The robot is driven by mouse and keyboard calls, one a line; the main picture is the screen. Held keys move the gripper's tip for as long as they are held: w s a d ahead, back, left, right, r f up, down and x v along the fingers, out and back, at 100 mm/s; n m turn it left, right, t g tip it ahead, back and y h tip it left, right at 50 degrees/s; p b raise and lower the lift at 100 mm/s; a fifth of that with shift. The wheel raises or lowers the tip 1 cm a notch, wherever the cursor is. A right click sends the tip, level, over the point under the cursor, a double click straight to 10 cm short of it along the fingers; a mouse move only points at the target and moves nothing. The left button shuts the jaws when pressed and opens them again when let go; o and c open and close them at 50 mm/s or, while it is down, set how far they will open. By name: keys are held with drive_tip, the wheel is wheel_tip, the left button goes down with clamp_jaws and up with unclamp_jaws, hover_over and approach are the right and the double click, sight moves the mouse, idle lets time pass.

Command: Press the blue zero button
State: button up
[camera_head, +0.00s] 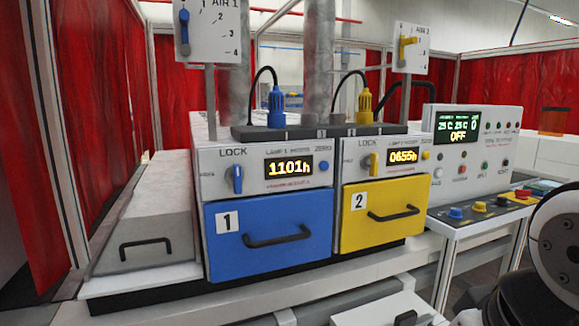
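The blue zero button (323,166) is a small round knob on the grey panel of unit 1. It sits right of the display (289,167) reading 1101h, below the word ZERO. A blue lock lever (237,179) stands upright at the left of the same panel. A similar yellow button (426,155) is on unit 2, right of its 0655h display. Part of my arm (555,240) fills the lower right edge, well apart from the blue button. My gripper's fingers do not show.
The blue drawer (268,266) and yellow drawer (410,230) have protruding black handles. A side console at right bears several coloured buttons, including a larger blue one (455,212). A control box (468,138) reads OFF. Dial plates stand on posts above the units.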

clamp_jaws()
idle(1.0)
